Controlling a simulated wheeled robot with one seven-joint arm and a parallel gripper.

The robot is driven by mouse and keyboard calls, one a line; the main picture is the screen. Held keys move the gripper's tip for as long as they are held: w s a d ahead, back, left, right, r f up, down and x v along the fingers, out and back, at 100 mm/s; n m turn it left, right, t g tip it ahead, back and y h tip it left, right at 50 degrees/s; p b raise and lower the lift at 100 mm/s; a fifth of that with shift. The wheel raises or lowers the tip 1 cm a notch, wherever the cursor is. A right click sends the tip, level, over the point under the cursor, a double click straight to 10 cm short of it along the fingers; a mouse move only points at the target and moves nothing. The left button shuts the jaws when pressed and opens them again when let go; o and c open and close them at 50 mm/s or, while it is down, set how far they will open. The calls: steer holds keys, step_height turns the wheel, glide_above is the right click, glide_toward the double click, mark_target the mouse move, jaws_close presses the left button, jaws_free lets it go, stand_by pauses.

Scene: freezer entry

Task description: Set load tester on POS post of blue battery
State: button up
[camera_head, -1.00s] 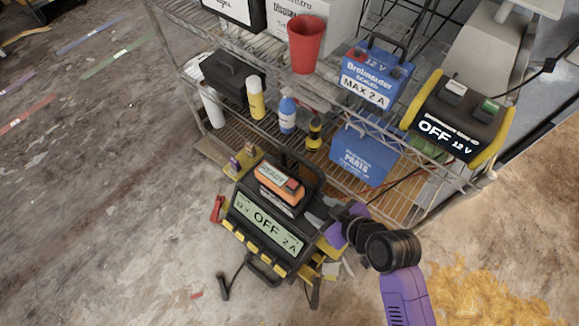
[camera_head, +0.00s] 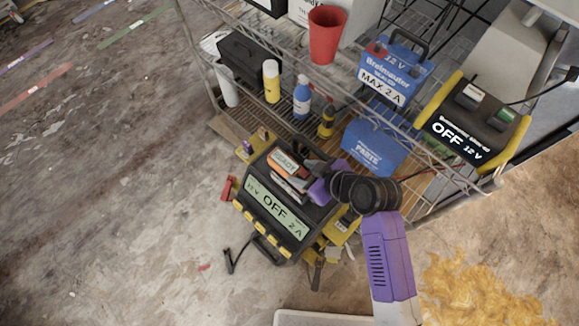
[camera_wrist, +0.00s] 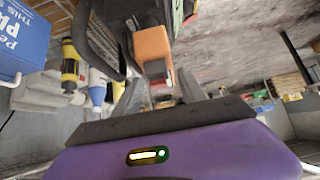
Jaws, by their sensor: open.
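The orange load tester (camera_head: 287,164) with a small display sits on top of the black charger (camera_head: 275,208), whose panel reads OFF and 2 A. My gripper (camera_head: 308,172) is at the tester's right side, partly overlapping it in the head view. In the wrist view, the orange tester (camera_wrist: 152,45) lies ahead between my two open fingers (camera_wrist: 158,90); contact cannot be told. The blue battery (camera_head: 391,77), labelled 12 V and MAX 2 A, stands upright on the upper shelf. A red post cap (camera_head: 377,48) shows at its top left; post markings are too small to read.
A yellow-black charger (camera_head: 474,119) reading OFF 12 V stands right of the battery, and a red cup (camera_head: 327,35) stands left of it. The lower shelf holds a blue parts box (camera_head: 372,149) and bottles (camera_head: 302,97). Floor at left is open.

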mark_target(293, 168)
steer(key=shift+p+x, duration=0.55)
steer(key=shift+x, duration=2.65)
steer(key=shift+a+r, duration=0.1)
jaws_close()
steer(key=shift+w+r, duration=0.1)
